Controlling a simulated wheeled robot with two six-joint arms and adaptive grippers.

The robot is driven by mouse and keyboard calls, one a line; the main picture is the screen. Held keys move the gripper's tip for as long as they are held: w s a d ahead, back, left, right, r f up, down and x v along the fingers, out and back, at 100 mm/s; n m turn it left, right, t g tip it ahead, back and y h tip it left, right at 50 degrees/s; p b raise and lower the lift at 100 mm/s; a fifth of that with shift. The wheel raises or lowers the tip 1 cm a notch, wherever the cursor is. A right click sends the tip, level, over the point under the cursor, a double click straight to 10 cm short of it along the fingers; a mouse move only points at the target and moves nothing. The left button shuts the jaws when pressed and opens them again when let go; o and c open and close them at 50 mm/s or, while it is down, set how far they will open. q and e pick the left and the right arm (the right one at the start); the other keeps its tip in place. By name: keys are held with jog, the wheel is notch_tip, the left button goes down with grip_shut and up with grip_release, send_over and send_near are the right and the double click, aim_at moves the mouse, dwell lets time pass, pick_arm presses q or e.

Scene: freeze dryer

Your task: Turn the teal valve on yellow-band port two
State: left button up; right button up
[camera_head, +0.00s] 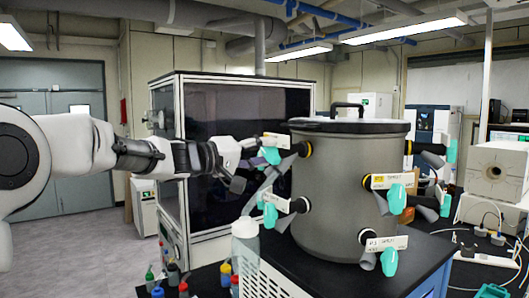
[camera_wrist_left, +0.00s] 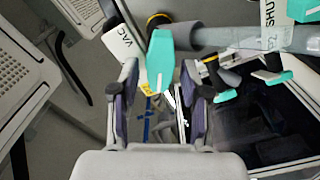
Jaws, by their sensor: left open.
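A grey cylindrical chamber (camera_head: 335,195) with a black lid stands on the bench, with several side ports carrying teal valve handles and white tags. My left gripper (camera_head: 252,163) is at the upper left port, open, fingers near its teal handle (camera_head: 271,155). In the left wrist view, that teal handle (camera_wrist_left: 160,62) lies between and ahead of the spread fingers of the left gripper (camera_wrist_left: 161,80); contact cannot be told. A black and yellow ring (camera_wrist_left: 157,20) shows behind it. Another teal handle (camera_head: 396,199) is at the front port. Port numbers are too small to read surely. My right gripper is not in view.
A lower left teal handle (camera_head: 270,215) and a bottom front one (camera_head: 389,262) stick out from the chamber. A clear bottle (camera_head: 245,255) and small coloured-cap bottles (camera_head: 173,272) stand at the bench's left. A dark-windowed cabinet (camera_head: 235,120) is behind my left arm.

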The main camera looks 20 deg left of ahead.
pick_arm(q)
jog(key=v, duration=1)
jog(key=shift+s+a, duration=0.25)
jog(key=shift+s, duration=0.1)
jog(key=shift+s+a, duration=0.1)
jog(key=shift+a, duration=0.05)
